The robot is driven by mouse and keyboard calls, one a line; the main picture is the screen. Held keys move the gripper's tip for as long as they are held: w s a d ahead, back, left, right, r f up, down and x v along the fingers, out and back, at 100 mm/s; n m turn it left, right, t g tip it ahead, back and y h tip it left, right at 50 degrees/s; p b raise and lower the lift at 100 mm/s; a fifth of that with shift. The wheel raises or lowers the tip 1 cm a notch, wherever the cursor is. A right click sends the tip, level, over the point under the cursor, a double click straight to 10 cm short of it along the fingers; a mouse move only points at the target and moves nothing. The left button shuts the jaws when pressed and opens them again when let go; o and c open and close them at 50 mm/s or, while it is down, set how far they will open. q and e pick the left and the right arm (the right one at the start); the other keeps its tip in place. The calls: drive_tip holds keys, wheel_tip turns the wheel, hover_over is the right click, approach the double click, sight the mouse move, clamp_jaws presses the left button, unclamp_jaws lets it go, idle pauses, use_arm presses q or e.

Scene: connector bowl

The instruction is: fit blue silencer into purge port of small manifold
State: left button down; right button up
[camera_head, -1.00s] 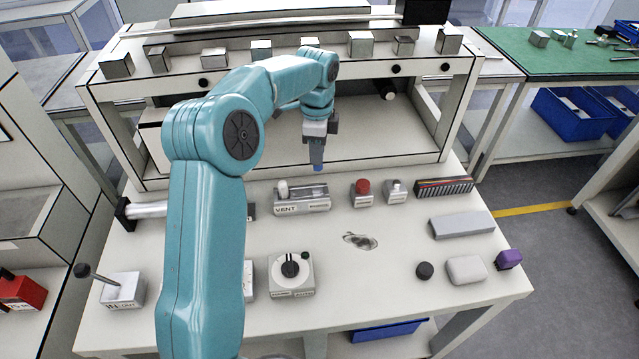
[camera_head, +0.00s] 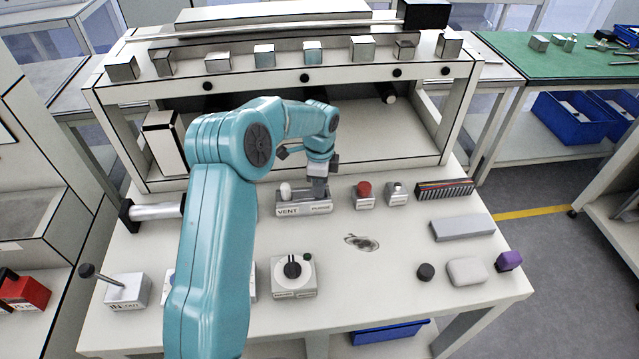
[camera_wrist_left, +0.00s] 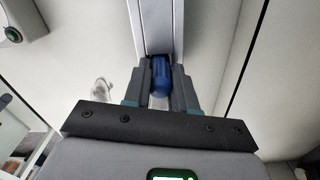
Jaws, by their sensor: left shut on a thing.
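The small manifold (camera_head: 288,210) is a grey block on the bench, labelled VENT on its left half and PURGE on its right. A white fitting (camera_head: 285,190) stands upright at its vent end. My left gripper (camera_head: 319,192) points down at the purge end. In the left wrist view the gripper (camera_wrist_left: 162,85) is shut on the blue silencer (camera_wrist_left: 160,72), which sits between its fingers. In the head view the silencer is hidden by the gripper and manifold. The purge port is hidden too, so I cannot tell whether the silencer is inside it. My right gripper is not in view.
A red-button block (camera_head: 364,194) and a small grey switch block (camera_head: 396,193) stand right of the manifold. A dial block (camera_head: 293,275) is nearer the front. A shelf frame (camera_head: 440,130) rises behind. The bench middle is mostly clear.

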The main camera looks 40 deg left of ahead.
use_arm(q)
drive_tip(key=c, duration=0.9)
unclamp_jaws()
drive_tip(key=shift+w+f, duration=0.15)
drive_tip(key=shift+f, duration=0.1)
drive_tip(key=shift+r, duration=0.1)
drive_tip(key=shift+r, duration=0.6)
wheel_tip(320, 180, up, 10)
drive_tip(key=shift+r, duration=0.6)
